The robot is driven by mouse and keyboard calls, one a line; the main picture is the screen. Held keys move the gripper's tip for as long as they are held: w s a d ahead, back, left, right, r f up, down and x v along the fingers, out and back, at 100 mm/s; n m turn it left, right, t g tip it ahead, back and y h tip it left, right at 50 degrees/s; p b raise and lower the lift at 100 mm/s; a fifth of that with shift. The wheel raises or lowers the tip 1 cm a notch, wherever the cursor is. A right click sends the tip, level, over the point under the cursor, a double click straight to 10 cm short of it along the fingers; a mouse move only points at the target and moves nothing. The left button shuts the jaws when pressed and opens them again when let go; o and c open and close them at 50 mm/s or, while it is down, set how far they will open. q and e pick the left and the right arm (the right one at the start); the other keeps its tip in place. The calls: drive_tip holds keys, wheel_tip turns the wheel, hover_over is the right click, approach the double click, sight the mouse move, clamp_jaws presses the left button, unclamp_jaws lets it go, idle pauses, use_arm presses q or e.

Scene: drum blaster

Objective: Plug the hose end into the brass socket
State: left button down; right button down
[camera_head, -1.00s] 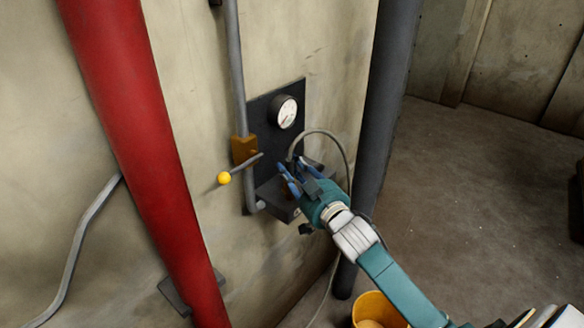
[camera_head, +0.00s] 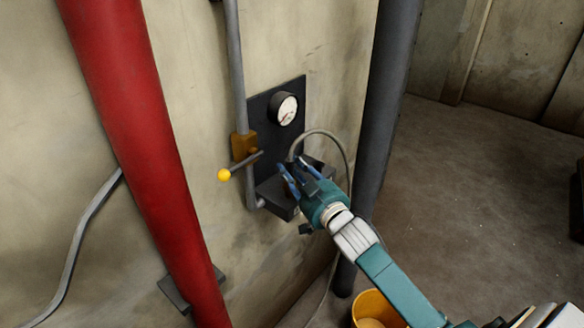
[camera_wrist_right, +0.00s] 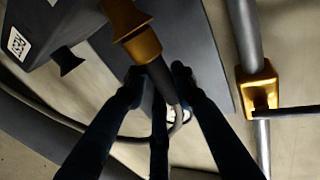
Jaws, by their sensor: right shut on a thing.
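My right gripper (camera_head: 287,177) is at the dark shelf box under the gauge panel. In the right wrist view its fingers (camera_wrist_right: 158,90) are shut around the dark grey hose end (camera_wrist_right: 166,86). The grey hose (camera_head: 342,155) arches up behind the gripper, then hangs down to its right. The brass socket (camera_wrist_right: 141,44), with a flared rim, shows just beyond the fingertips in the wrist view, close to the hose end and roughly in line with it. I cannot tell whether they touch. In the head view the fingers hide the socket. My left gripper is not in view.
The panel (camera_head: 297,98) carries a round gauge (camera_head: 285,109). A brass valve (camera_head: 243,146) with a yellow-knobbed lever (camera_head: 224,174) is left of the box (camera_head: 278,203). A dark pipe (camera_head: 385,110) stands close on the right. A yellow bucket (camera_head: 365,302) is below.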

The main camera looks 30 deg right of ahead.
drive_tip(key=shift+f, duration=0.15)
drive_tip(key=c, duration=1.7)
unclamp_jaws()
drive_tip(key=shift+f, duration=0.1)
drive_tip(key=shift+s, duration=0.1)
drive_tip(key=s+p, duration=0.3)
drive_tip(key=s, duration=0.8)
